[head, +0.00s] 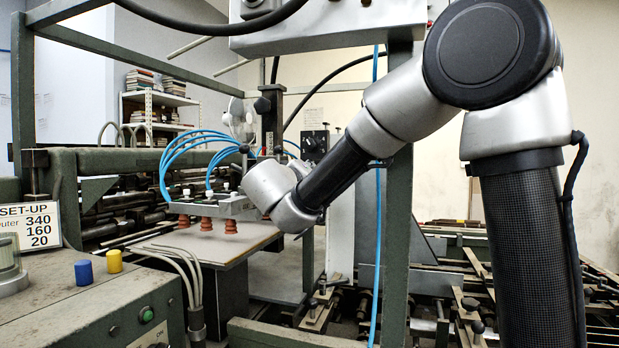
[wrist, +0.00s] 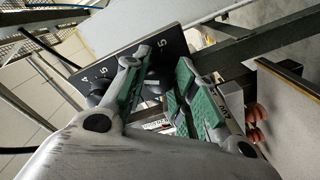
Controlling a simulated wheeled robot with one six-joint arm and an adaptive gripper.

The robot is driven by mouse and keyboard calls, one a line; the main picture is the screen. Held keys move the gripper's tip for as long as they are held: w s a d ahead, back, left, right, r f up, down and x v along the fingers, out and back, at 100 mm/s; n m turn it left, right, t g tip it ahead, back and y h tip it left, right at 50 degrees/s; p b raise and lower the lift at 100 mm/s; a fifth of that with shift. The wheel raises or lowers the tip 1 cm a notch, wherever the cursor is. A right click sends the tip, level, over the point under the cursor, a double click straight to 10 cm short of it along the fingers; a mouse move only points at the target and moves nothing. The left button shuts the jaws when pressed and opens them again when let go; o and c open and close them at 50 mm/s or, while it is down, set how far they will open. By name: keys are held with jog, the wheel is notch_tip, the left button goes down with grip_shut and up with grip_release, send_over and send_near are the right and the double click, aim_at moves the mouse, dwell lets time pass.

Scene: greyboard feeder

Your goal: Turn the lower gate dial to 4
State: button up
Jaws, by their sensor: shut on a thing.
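The dark control panel (wrist: 118,66) fills the upper middle of the wrist view, turned on its side. The lower gate dial (wrist: 154,81) is a dark knob between the green-padded fingers of my gripper (wrist: 164,62), which is shut on it. The upper dial (wrist: 97,89) is free, left of the fingers, with a 4 and a 5 visible nearby.
A set-up card (head: 29,225) reading 340, 160, 20 stands at the left. The suction head with red cups (head: 206,224) and blue hoses hangs over greyboard (head: 180,248), close beside my wrist. A green frame post (head: 397,230) stands close by my arm.

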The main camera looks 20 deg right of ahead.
jog(key=m, duration=0.6)
jog(key=shift+f, duration=0.15)
jog(key=shift+m, duration=0.4)
jog(key=o, duration=1)
jog(key=shift+o, duration=0.2)
jog(key=v, duration=1.2)
